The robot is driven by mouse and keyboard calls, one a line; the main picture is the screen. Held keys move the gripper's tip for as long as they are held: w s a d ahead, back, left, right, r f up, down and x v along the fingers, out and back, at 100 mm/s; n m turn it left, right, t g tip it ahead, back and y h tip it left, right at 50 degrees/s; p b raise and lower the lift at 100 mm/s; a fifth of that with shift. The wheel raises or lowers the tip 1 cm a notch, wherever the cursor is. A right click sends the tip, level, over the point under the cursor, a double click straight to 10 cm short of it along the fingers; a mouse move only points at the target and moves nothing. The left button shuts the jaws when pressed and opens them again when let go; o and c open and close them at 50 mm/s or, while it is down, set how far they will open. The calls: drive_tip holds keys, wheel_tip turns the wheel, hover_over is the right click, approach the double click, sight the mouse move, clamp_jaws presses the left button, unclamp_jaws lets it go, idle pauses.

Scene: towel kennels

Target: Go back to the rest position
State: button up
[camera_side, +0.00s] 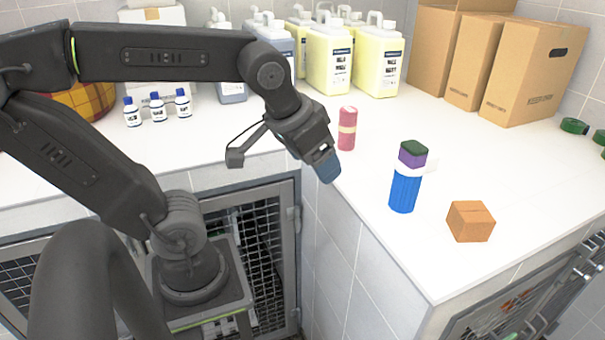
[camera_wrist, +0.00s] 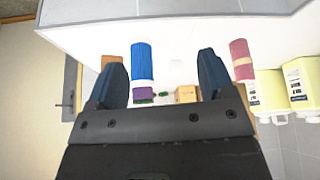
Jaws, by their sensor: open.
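My gripper (camera_side: 327,164) is open and empty. It hangs in the air by the inner edge of the white counter (camera_side: 385,275), left of the pink rolled towel. In the wrist view my gripper (camera_wrist: 163,82) shows two dark blue fingers spread well apart. No object is held between them; the things seen past the fingers stand farther off on the counter.
A pink roll (camera_side: 347,129) stands nearest my gripper. A blue canister (camera_side: 405,190) has a purple and green block (camera_side: 412,154) on top. A small brown box (camera_side: 470,221) lies right. Jugs (camera_side: 329,60), small bottles (camera_side: 157,109) and cardboard boxes (camera_side: 530,72) stand behind.

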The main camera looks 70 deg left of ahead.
drive_tip(key=shift+s+d+f+m+h, duration=0.2)
drive_tip(key=shift+s+d+f+m, duration=0.3)
drive_tip(key=shift+s, duration=0.2)
drive_tip(key=shift+s+d+f+m+h, duration=0.2)
drive_tip(key=shift+s+d+f+m, duration=0.15)
drive_tip(key=shift+s+f+m, duration=0.3)
drive_tip(key=shift+r, duration=0.1)
